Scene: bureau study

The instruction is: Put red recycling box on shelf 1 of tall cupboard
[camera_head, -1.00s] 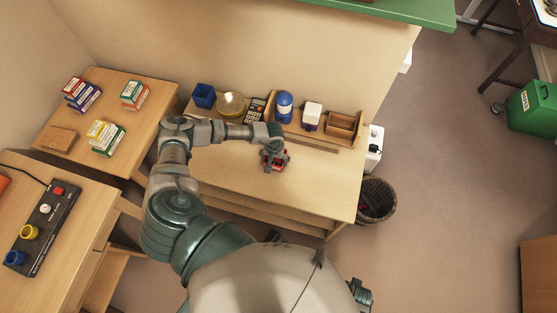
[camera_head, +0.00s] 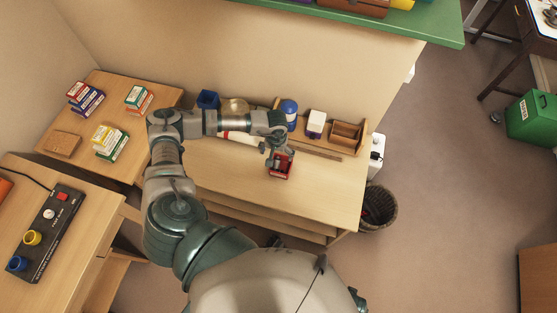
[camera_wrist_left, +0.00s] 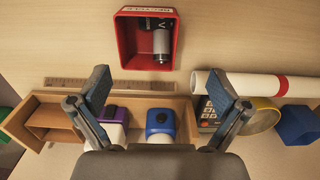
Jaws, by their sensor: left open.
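The red recycling box (camera_head: 281,169) stands on the wooden desk (camera_head: 325,191), near its middle. In the left wrist view the box (camera_wrist_left: 124,45) is open-topped, with a white label on its rim and a pale cylinder with dark items inside. My left gripper (camera_head: 276,149) is at the box's far side in the head view. In the left wrist view its open fingers (camera_wrist_left: 160,88) are empty, and the box lies beyond their tips, not between them. Whether they touch the box cannot be told. My right gripper is not in view. No tall cupboard can be made out.
Behind the box are a wooden organiser (camera_head: 346,133), a blue-topped container (camera_head: 289,113), a white container (camera_head: 316,123) and a white roll (camera_wrist_left: 250,86). A wicker basket (camera_head: 379,208) stands right of the desk. A green surface (camera_head: 440,28) juts in above. The desk front is clear.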

